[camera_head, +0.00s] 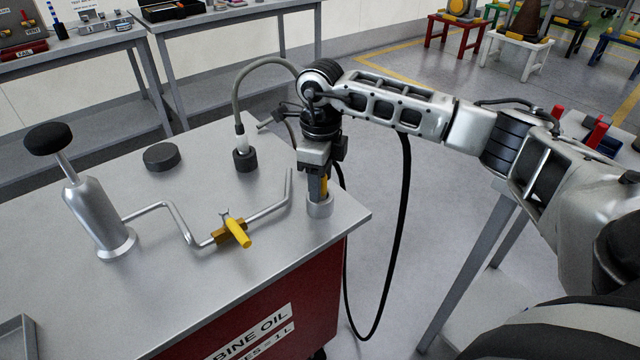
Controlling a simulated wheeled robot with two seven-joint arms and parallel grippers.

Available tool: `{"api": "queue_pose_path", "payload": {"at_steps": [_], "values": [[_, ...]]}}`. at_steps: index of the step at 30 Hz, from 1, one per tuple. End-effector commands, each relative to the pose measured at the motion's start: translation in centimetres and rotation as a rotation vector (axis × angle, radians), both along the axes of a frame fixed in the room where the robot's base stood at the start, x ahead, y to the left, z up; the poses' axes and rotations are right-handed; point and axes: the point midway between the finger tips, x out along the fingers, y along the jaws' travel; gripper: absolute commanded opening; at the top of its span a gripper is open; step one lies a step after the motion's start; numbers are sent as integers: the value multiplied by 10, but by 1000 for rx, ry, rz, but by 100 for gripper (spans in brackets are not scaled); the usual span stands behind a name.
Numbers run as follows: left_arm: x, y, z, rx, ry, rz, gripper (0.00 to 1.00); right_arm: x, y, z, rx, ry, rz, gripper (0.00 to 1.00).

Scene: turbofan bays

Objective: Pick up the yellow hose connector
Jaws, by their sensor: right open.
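The yellow hose connector (325,186) stands upright in a grey cup-shaped holder (320,207) near the right corner of the metal cart top. Only a narrow strip of it shows, because my right gripper covers most of it. My right gripper (321,190) points straight down over the holder, its dark fingers at the connector. The jaws are open, and I cannot tell whether a finger touches the connector. My left gripper is not in view.
On the cart top (150,285) stand a silver pump bottle (93,215), a bent pipe with a yellow-handled valve (238,232), a black puck (161,157) and a grey hose (240,90) on a black base. A black hose (401,220) hangs beside the cart's right edge.

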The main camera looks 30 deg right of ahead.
Motion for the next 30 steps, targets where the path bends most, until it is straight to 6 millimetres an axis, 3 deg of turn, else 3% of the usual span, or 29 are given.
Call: {"api": "queue_pose_path", "payload": {"at_steps": [3, 10, 16, 30], "values": [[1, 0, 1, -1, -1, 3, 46, 0, 0, -11, -1, 1, 1, 50], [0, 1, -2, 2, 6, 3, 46, 0, 0, -12, 0, -1, 2, 50], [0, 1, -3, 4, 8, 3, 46, 0, 0, -12, 0, -1, 1, 0], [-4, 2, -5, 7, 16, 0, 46, 1, 0, 0, 1, -6, 0, 0]]}}
